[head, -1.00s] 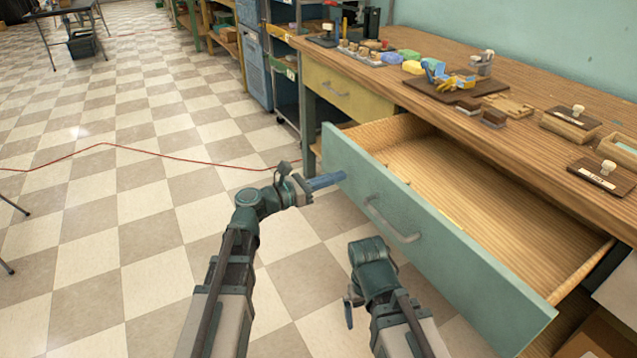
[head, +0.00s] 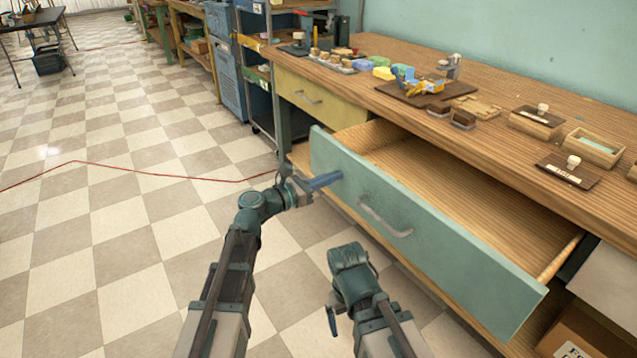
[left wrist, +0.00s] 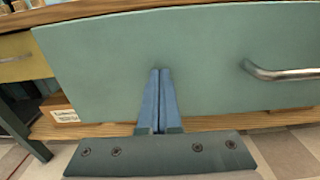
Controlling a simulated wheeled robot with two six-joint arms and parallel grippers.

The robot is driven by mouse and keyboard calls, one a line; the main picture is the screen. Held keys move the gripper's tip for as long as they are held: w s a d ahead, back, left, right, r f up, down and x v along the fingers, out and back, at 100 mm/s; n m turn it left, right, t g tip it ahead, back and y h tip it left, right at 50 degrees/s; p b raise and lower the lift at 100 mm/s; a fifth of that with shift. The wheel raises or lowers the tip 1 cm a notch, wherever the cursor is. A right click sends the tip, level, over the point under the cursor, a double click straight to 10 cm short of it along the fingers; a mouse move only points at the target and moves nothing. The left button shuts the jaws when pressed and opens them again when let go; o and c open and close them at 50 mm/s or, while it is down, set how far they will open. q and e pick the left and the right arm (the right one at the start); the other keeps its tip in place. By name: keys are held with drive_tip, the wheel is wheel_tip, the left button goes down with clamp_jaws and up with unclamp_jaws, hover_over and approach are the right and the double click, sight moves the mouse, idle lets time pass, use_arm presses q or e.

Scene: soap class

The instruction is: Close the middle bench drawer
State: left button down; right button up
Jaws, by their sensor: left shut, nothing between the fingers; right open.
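The middle bench drawer has a green front (head: 425,225) and a bare wooden inside (head: 455,195). It stands partly open from the bench. Its metal handle (head: 385,217) is near the middle of the front; the left wrist view shows the handle (left wrist: 282,72) at the right. My left gripper (head: 326,180) is shut and empty, its blue fingertips at the front left of the handle. In the left wrist view the fingertips (left wrist: 160,72) point at the green front and seem to touch it. My right gripper (head: 332,318) is open and low, apart from the drawer.
The wooden bench top (head: 400,120) carries soaps, stamps and small boxes. A closed yellow drawer (head: 318,98) is to the left. A cardboard box (head: 585,330) sits low at the right. A red cable (head: 130,170) crosses the otherwise clear tiled floor at the left.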

use_arm(q)
hover_over(393, 169)
drive_tip(key=shift+a, duration=0.2)
drive_tip(key=shift+d, duration=0.1)
drive_tip(key=shift+w+d+r, duration=0.1)
drive_tip(key=shift+w, duration=0.05)
drive_tip(key=v, duration=1.5)
drive_tip(key=shift+d, duration=0.1)
use_arm(e)
drive_tip(key=shift+a, duration=0.5)
